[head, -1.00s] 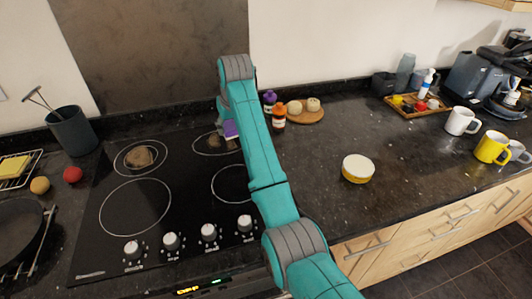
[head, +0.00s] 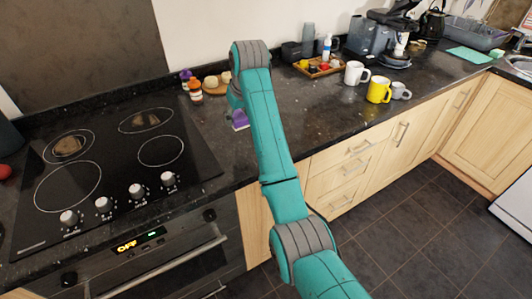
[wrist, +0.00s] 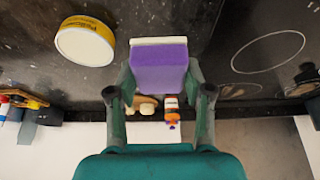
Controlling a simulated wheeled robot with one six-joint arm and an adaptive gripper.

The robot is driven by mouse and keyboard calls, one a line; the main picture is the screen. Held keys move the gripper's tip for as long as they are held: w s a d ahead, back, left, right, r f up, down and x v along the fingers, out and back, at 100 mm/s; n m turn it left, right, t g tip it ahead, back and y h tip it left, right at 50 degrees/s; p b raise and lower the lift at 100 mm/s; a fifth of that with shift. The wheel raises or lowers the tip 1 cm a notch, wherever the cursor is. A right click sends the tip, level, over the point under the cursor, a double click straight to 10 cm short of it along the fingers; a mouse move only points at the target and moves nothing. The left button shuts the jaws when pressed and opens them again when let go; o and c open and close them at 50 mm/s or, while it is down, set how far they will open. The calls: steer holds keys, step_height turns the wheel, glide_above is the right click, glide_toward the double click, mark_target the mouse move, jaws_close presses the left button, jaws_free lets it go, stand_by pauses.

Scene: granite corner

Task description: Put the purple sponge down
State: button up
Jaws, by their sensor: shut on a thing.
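The purple sponge (wrist: 160,68) with a pale layer on one side is between the two fingers of my gripper (wrist: 160,85) in the wrist view. My gripper is shut on it. In the head view the sponge (head: 240,119) shows just left of my arm, over the dark counter (head: 213,118) to the right of the cooktop. My arm hides most of the gripper there. I cannot tell whether the sponge touches the counter.
A yellow tub with a white lid (wrist: 85,41) is beside the sponge in the wrist view; my arm hides it in the head view. The black cooktop (head: 110,165) is at left. Bottles (head: 195,90) and a round board (head: 215,89) stand behind. Counter right of my arm (head: 305,115) is clear.

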glide_above(242, 146)
steer(key=s+d, duration=0.1)
step_height(242, 146, down, 5)
steer(key=shift+s+f, duration=0.1)
steer(key=shift+s, duration=0.05)
steer(key=shift+a+f, duration=0.15)
steer(key=shift+f, duration=2.2)
steer(key=shift+f, duration=0.15)
steer(key=o, duration=1.1)
steer(key=v, duration=1.2)
steer(key=shift+r, duration=0.25)
